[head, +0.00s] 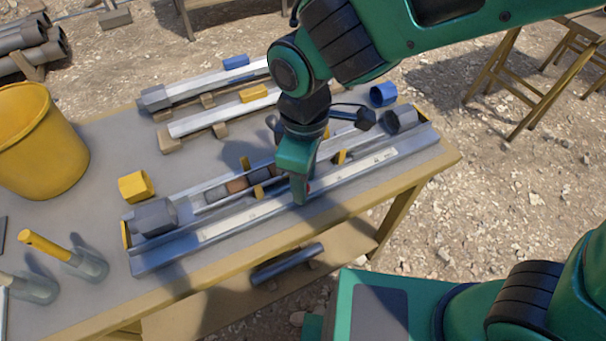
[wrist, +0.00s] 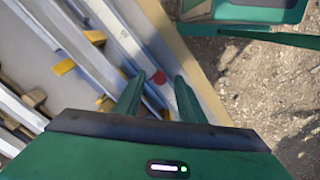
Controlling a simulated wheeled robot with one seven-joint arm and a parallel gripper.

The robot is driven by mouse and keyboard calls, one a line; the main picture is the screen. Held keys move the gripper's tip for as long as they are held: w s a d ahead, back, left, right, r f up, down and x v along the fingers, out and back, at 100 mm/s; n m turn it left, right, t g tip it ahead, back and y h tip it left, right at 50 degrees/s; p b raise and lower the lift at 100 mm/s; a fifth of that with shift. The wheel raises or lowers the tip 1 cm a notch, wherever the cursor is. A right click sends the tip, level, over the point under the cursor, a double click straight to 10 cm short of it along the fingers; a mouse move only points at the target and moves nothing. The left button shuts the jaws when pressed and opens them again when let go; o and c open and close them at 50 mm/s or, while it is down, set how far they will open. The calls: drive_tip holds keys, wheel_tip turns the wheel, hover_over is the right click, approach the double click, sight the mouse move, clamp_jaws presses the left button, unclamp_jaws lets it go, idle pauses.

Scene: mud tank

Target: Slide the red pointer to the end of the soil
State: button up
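The red pointer (wrist: 159,76) shows as a small red disc on the pale scale strip (wrist: 128,42) in the wrist view. In the head view only a speck of red (head: 309,187) shows beside my fingers. My gripper (head: 300,200) points down at the tray's scale. In the wrist view my gripper (wrist: 158,82) has its two fingers apart, with the pointer between their tips; contact cannot be told. The soil (head: 237,186) is a row of grey and brown cylindrical pieces in the tray (head: 190,250), left of my gripper. My gripper and arm hide part of the row.
Yellow tabs (head: 259,192) stand along the channel near the soil. Grey end blocks (head: 155,216) sit at the tray ends. Two more rails lie behind, with a yellow block (head: 253,93). A yellow bucket (head: 40,140) and yellow-handled scoop (head: 45,245) stand left.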

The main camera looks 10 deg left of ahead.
wheel_tip(320, 180, up, 11)
drive_tip(key=shift+f, duration=0.15)
idle(0.6)
drive_tip(key=shift+w, duration=0.1)
drive_tip(key=w+d+m, duration=0.4)
drive_tip(key=d+m, duration=0.1)
drive_tip(key=d, duration=0.8)
drive_tip(key=w+d+m, duration=0.4)
drive_tip(key=d+m, duration=0.2)
drive_tip(key=d, duration=0.8)
drive_tip(key=s+d+f+m, duration=0.2)
drive_tip(key=s+d+m, duration=0.4)
drive_tip(key=d, duration=0.3)
drive_tip(key=s+d+f+m, duration=0.1)
drive_tip(key=s+d+m, duration=0.4)
drive_tip(key=d, duration=0.5)
drive_tip(key=shift+s+d+f+m, duration=0.25)
drive_tip(key=shift+s+f+m, duration=0.15)
drive_tip(key=shift+s, duration=0.55)
